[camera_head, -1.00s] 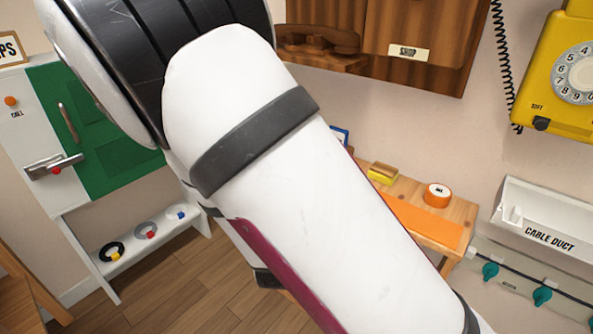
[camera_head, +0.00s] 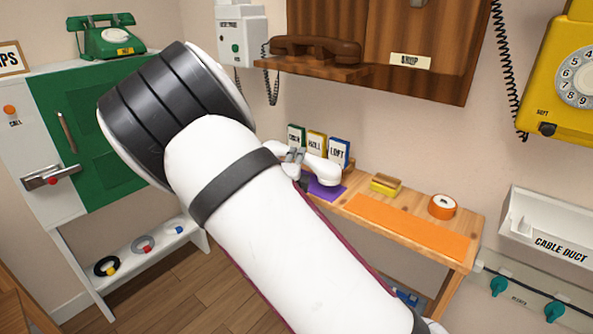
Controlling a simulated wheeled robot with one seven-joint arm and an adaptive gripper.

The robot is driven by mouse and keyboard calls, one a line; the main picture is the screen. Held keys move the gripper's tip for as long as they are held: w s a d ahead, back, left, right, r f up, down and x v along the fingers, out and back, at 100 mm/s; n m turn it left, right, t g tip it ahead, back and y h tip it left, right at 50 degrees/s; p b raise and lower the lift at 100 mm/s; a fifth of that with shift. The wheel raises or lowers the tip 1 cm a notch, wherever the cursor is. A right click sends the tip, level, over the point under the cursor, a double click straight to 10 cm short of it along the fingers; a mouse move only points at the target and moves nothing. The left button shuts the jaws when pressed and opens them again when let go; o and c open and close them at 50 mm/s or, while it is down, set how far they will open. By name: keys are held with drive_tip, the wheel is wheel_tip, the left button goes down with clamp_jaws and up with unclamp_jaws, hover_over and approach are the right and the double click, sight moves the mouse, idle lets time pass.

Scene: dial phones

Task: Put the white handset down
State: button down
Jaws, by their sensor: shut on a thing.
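The white handset (camera_head: 320,168) shows beyond my arm, above or on the purple mat (camera_head: 327,190) at the left of the wooden bench; I cannot tell whether it touches the mat. My gripper (camera_head: 294,155), small and grey, is at the handset's left end and shut on it. My white arm hides part of the gripper and some of the mat.
An orange mat (camera_head: 415,225), a sponge (camera_head: 386,184) and a tape roll (camera_head: 442,206) share the bench (camera_head: 470,222). A brown phone (camera_head: 315,48) sits on a shelf above. A green phone (camera_head: 105,38) stands on the cabinet.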

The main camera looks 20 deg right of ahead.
drive_tip(key=shift+f+b, duration=0.35)
drive_tip(key=shift+f, duration=0.9)
drive_tip(key=shift+f, duration=0.2)
drive_tip(key=c, duration=1.7)
unclamp_jaws()
drive_tip(key=shift+o, duration=0.2)
drive_tip(key=shift+r, duration=0.15)
